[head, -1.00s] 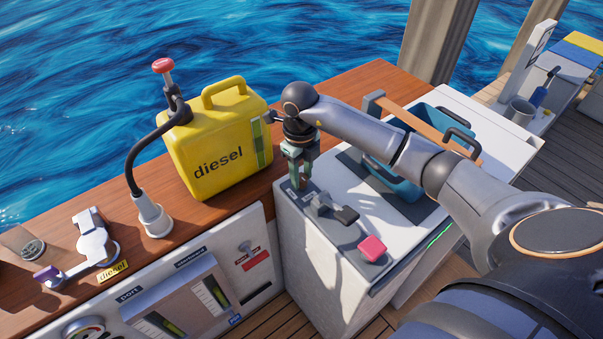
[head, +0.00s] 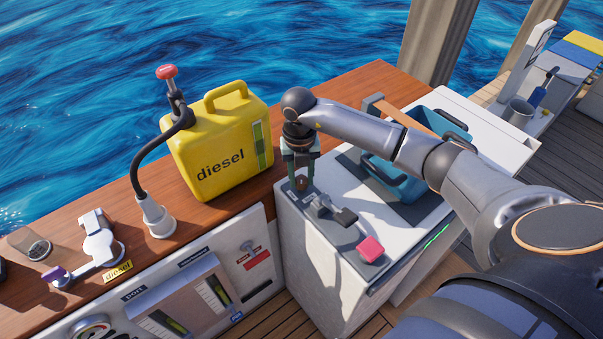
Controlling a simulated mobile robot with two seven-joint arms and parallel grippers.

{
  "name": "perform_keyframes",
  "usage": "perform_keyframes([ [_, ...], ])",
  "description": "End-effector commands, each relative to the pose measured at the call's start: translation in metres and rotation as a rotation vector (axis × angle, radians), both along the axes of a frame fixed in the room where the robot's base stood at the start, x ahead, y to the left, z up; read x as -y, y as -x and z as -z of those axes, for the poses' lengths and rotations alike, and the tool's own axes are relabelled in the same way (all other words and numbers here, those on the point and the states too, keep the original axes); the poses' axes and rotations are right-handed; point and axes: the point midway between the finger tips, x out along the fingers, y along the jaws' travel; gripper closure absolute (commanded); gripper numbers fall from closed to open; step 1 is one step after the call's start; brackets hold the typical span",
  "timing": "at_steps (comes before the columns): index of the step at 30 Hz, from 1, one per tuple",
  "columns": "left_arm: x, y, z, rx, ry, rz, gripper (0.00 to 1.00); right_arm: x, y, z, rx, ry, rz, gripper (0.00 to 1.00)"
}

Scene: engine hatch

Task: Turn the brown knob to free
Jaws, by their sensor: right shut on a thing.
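The brown knob (head: 301,183) sits at the far left corner of the white cabinet top, on a small dark labelled plate. Only a small part of it shows between the fingers. My right gripper (head: 301,180) points straight down over it, shut on the knob, with one finger on each side. The plate's lettering and the knob's pointing direction are too small or hidden to read. My left gripper is not in view.
A grey lever with a black grip (head: 335,212) and a pink-red button (head: 370,249) are close in front of the gripper. A yellow diesel can (head: 215,150) stands behind left. A blue crate (head: 398,176) lies to the right under my forearm.

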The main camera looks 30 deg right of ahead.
Motion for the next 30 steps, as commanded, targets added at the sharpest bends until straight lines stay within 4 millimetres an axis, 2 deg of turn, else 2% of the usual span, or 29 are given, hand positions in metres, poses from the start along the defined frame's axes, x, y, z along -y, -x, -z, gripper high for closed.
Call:
perform_keyframes([
  [18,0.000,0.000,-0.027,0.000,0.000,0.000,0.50,0.000,-0.001,-0.003,0.001,0.001,0.573,1.00],
  [30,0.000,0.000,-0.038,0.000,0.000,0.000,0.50,0.001,-0.002,-0.002,0.003,0.002,0.817,1.00],
])
